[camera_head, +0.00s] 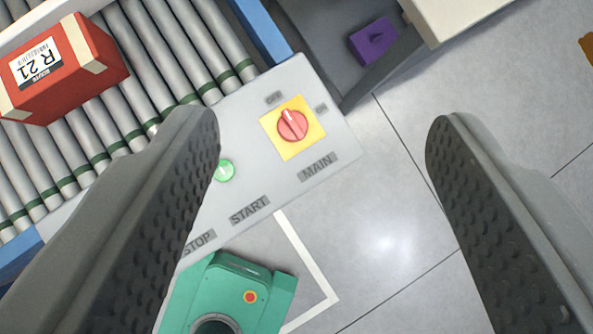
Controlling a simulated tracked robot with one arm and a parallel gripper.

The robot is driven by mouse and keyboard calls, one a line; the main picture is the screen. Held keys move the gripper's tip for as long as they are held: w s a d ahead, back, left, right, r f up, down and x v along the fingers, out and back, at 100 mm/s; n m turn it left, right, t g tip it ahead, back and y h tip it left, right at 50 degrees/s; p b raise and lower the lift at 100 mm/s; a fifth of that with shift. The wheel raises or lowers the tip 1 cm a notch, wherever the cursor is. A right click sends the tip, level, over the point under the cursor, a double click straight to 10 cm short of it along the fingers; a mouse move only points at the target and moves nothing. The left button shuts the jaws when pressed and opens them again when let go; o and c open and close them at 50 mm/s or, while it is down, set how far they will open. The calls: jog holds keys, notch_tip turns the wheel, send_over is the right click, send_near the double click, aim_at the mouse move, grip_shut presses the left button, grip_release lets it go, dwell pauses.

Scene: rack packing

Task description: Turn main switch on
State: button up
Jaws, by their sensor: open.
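The main switch (292,124) is a red rotary knob on a yellow square plate. It sits on a light grey control panel (330,135), with the label MAIN below it. An OFF label is at the plate's upper left and another small label, hard to read, at its upper right. The knob's pale mark points up and slightly left, toward OFF. My gripper (325,130) is open, one finger at the left and one at the right. The knob shows between the fingers, which do not appear to touch it. The left finger covers part of the panel.
A green START button (224,170) is beside the left finger; the STOP label (198,243) is partly covered. A roller conveyor (150,60) carries a red box (62,68) marked R 21. A green machine (235,290) stands below. A purple block (374,42) is at the top.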

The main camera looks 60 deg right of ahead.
aim_at(294, 131)
jog(key=w+f+g+p, duration=0.1)
jog(key=f+p, duration=0.1)
jog(key=f, duration=0.7)
jog(key=w+a+f+n+g+p, duration=0.1)
jog(key=w+f+p, duration=0.1)
jog(key=f, duration=0.8)
jog(key=w+f+n+g+p, duration=0.1)
jog(key=w+f+g+p, duration=0.1)
jog(key=f, duration=0.7)
jog(key=shift+w+a+f, duration=0.15)
jog(key=shift+a+f, duration=0.05)
jog(key=shift+c, duration=0.2)
